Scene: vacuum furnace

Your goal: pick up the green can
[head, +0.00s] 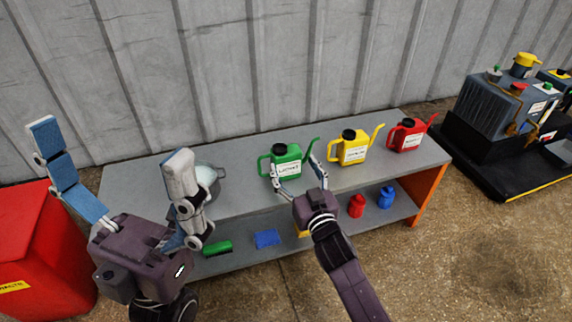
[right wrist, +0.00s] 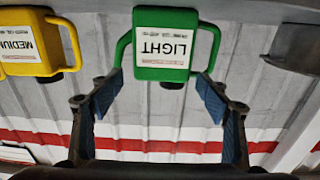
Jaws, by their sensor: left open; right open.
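The green can (head: 285,168) with a white label and black cap stands upright on the grey bench, its spout to the right. In the right wrist view the green can (right wrist: 163,22) appears upside down, its label reading LIGHT. My right gripper (head: 296,172) is open in front of it, with one finger toward each side of the can. In the right wrist view its fingertips (right wrist: 160,92) lie left and right of the can's cap end. I cannot tell whether they touch it. My left gripper (head: 112,145) is open and empty at the left, away from the can.
A yellow can (head: 353,150) and a red can (head: 408,137) stand to the right on the bench (head: 235,188). A round glassy object (head: 206,174) is at the left. The lower shelf holds a green brush (head: 217,248), blue cloth (head: 267,239) and small red and blue containers.

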